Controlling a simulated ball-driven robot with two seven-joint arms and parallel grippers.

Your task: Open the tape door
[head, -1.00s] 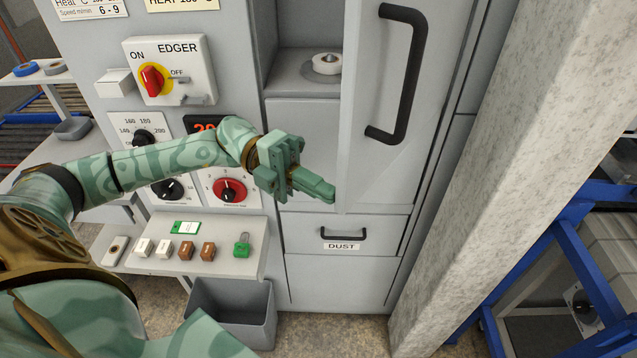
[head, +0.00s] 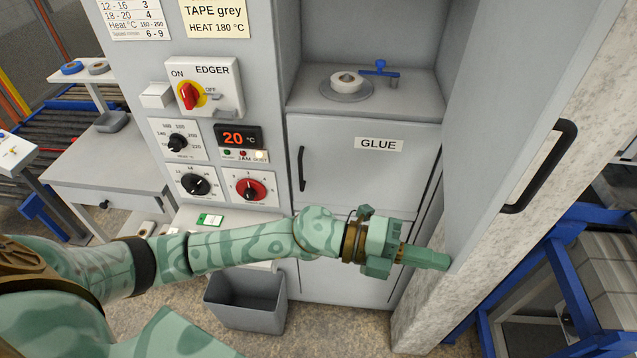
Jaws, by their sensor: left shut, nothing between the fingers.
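The tape door (head: 500,120) is a tall grey panel with a black bar handle (head: 545,165). It stands swung open to the right in the head view. The tape compartment (head: 415,95) behind it is exposed, with a white tape roll (head: 346,78) on a grey disc and a small blue part (head: 380,69) beside it. My left gripper (head: 440,261) is shut and empty, pointing right, with its tips at the door's lower edge. I cannot tell whether they touch the door. My right gripper is not in view.
Below the compartment is a closed GLUE door (head: 350,165) with a black handle. A speckled pale pillar (head: 430,310) and blue frames (head: 560,270) stand at the right. The EDGER switch panel (head: 205,88) is at the left, with a grey bin (head: 247,310) on the floor.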

